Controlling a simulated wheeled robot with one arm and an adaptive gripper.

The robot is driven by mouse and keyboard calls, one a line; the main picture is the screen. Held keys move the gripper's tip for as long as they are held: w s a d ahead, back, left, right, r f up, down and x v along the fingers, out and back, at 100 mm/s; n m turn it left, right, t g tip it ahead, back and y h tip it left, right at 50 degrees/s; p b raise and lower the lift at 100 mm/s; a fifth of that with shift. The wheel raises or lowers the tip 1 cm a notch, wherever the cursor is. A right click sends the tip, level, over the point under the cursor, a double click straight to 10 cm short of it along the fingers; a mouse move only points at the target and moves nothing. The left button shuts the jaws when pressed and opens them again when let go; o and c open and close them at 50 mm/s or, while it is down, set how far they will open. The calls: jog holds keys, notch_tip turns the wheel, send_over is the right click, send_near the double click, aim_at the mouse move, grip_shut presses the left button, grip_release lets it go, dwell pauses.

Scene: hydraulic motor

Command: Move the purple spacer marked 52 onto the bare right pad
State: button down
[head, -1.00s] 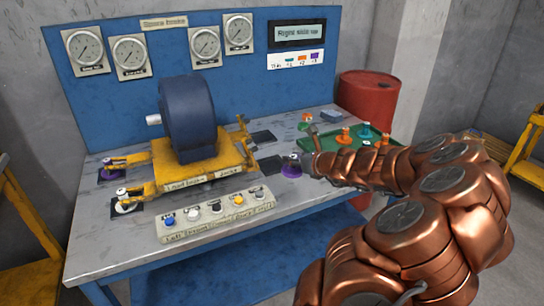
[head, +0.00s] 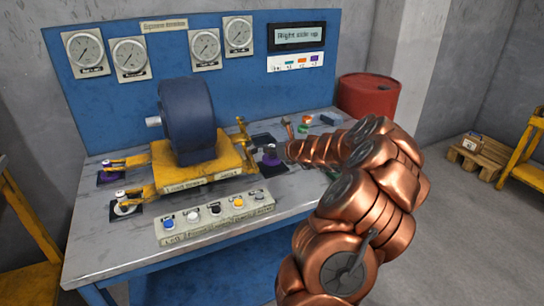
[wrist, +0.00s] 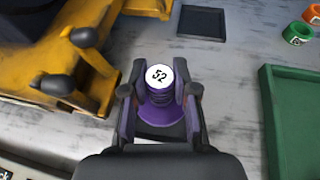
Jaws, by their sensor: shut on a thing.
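The purple spacer marked 52 (wrist: 158,115) is upright between the fingers of my gripper (wrist: 160,92), its white numbered top facing the wrist camera. In the head view the spacer (head: 271,168) is just right of the yellow motor base (head: 200,172), near the front right corner. My gripper is shut on it. A dark square pad (head: 262,140) behind it is bare; it also shows in the wrist view (wrist: 202,23). The front right pad is hidden by the spacer and gripper. I cannot tell whether the spacer touches the surface.
Yellow clamp parts (wrist: 85,60) are close left of my gripper. A green tray (wrist: 290,120) is to the right, with orange and green spacers (wrist: 297,33) behind it. A button box (head: 215,218) stands at the table's front. A red barrel (head: 368,100) is beyond the table.

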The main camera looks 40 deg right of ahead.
jog(key=shift+f, duration=1.4)
jog(key=shift+b, duration=0.3)
jog(key=c, duration=0.9)
grip_release()
jog(key=shift+f, duration=0.1)
jog(key=shift+s+r, duration=0.3)
jog(key=shift+s, duration=0.05)
jog(key=p+v, duration=0.1)
jog(key=v, duration=1)
jog(key=shift+s+a+f, duration=0.1)
jog(key=shift+s+a, duration=0.05)
